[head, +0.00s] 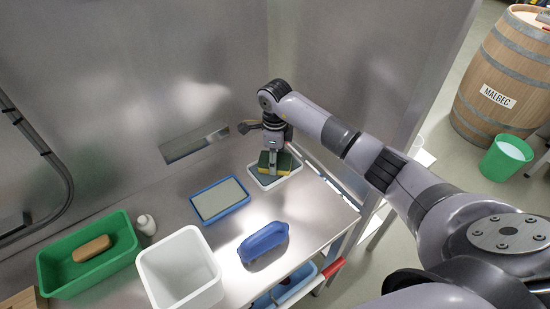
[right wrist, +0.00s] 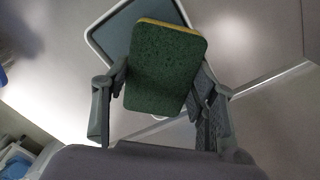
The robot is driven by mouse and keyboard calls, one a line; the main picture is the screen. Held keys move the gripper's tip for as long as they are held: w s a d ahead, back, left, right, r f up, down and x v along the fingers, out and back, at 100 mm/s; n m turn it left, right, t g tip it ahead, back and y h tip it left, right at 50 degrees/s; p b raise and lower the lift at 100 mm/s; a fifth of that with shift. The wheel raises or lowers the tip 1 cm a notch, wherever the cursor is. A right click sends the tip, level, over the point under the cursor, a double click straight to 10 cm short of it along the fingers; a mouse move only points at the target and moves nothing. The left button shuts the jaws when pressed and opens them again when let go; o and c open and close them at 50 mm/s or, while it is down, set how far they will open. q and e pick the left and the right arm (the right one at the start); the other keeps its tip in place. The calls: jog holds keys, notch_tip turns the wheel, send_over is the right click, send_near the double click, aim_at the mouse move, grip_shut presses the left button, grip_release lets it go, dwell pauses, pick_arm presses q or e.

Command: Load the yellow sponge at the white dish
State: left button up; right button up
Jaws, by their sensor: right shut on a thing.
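The sponge (head: 286,162) is dark green with a thin yellow layer. My right gripper (head: 273,166) is shut on it, with a finger on each side. In the right wrist view the sponge (right wrist: 164,70) shows its green face, with yellow along its far edge. The white dish (head: 263,184) is a shallow tray with a white rim on the steel counter, under the sponge. The dish (right wrist: 92,43) also shows behind the sponge in the right wrist view. I cannot tell whether the sponge touches the dish floor. My left gripper is not in view.
A blue-framed tray (head: 207,217) lies left of the dish. A blue object (head: 263,242), a white bin (head: 181,293), a small white bottle (head: 146,225) and a green tub (head: 85,285) holding a tan block (head: 91,248) stand nearer. A steel wall (head: 150,80) backs the counter.

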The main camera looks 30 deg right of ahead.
dwell(0.5)
jog(key=shift+r+p, duration=0.7)
jog(key=shift+r, duration=0.2)
jog(key=shift+r+p, duration=1.5)
jog(key=shift+r, duration=1.1)
jog(key=shift+f, duration=0.15)
